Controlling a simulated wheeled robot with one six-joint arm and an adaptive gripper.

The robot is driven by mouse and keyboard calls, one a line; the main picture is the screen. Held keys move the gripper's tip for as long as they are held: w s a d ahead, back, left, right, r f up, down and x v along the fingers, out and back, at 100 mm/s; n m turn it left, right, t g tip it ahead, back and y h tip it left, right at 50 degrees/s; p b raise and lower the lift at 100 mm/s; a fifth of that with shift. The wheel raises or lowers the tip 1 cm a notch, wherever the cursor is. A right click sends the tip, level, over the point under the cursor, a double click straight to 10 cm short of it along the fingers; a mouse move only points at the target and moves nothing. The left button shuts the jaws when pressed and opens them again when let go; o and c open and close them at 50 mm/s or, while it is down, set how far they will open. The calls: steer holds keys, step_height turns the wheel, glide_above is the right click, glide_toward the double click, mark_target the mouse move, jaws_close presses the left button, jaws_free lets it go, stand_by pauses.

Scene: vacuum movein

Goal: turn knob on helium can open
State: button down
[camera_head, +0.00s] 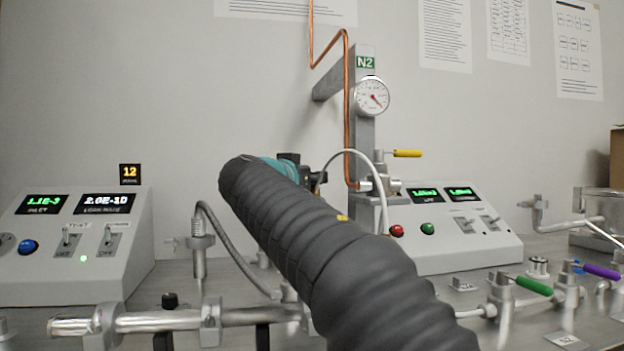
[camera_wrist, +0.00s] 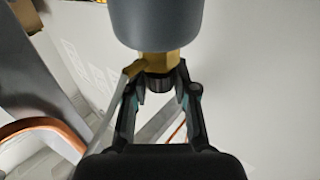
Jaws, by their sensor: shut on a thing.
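In the wrist view the helium can (camera_wrist: 157,22) is a grey cylinder at the top, with a brass-coloured valve (camera_wrist: 155,62) at its near end. A dark ribbed knob (camera_wrist: 158,83) sits on the valve, nearest to me. My gripper (camera_wrist: 157,77) has one finger on each side of this knob and is shut on it. A pale thin tube (camera_wrist: 118,98) leads from the valve down to the left. In the head view my arm covers the can and the knob. Whether the knob has turned cannot be told.
An N2 post (camera_head: 363,120) with a round gauge (camera_head: 372,96) and a copper pipe (camera_head: 346,110) stands behind my arm. Control boxes stand left (camera_head: 120,245) and right (camera_head: 470,236). Metal piping (camera_head: 150,320) and a green-handled valve (camera_head: 534,286) are on the bench.

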steer(key=m+g+h+p, duration=0.1)
steer(key=m+g+h, duration=0.1)
steer(key=h, duration=0.1)
steer(key=shift+a+r+m+h+p, duration=0.1)
steer(key=shift+r+m+h+p, duration=0.05)
steer(key=shift+m+h+p, duration=0.2)
steer(key=shift+m+g+h+p, duration=0.95)
steer(key=shift+m+g+h, duration=0.1)
steer(key=shift+g+h, duration=0.2)
steer(key=c, duration=0.9)
jaws_free()
steer(key=v, duration=1.2)
steer(key=shift+f, duration=0.25)
